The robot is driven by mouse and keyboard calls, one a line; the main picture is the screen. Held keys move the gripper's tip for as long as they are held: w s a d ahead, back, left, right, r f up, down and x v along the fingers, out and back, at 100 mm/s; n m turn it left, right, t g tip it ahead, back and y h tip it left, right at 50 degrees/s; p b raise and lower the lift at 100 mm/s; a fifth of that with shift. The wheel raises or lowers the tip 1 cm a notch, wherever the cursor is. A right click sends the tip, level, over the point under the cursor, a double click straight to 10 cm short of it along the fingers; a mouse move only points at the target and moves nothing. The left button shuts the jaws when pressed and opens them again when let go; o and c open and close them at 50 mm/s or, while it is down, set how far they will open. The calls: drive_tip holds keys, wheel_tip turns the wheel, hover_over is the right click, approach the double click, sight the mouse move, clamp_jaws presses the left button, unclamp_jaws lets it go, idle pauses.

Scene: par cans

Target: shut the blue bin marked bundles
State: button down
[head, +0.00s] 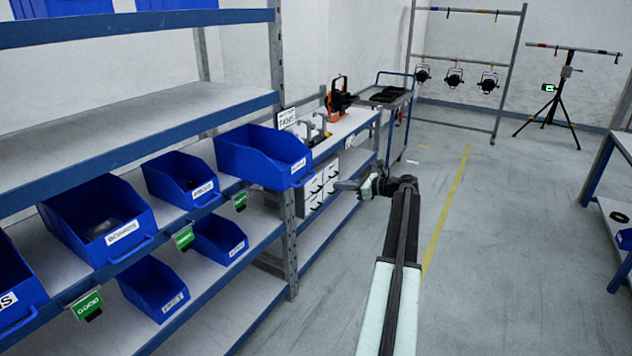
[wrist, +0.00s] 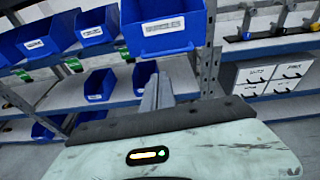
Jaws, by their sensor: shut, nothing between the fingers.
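A large blue bin (head: 258,150) sits at the right end of the shelf row and juts out past its neighbours. Its white front label is too small to read surely, but it looks like the bundles bin. In the wrist view this bin (wrist: 160,42) fills the top middle, its front facing me. My gripper (head: 342,185) is shut and empty, to the right of the bin's front and a little lower, with a gap seen between them. In the wrist view the gripper's fingers (wrist: 155,92) point up toward the bin's underside.
Other blue bins (head: 100,220) stand along the same shelf, with smaller ones (head: 155,288) below. A steel upright (head: 289,230) stands just under the jutting bin. White drawers (head: 318,185) lie beyond it. The grey floor (head: 490,260) to the right is clear.

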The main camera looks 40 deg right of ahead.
drive_tip(key=d+r+b+x, duration=0.1)
drive_tip(key=d+b+x, duration=0.1)
drive_tip(key=x, duration=1)
drive_tip(key=shift+w+m+b, duration=0.4)
drive_tip(key=shift+w+b, duration=0.05)
drive_tip(key=shift+a+f, duration=0.1)
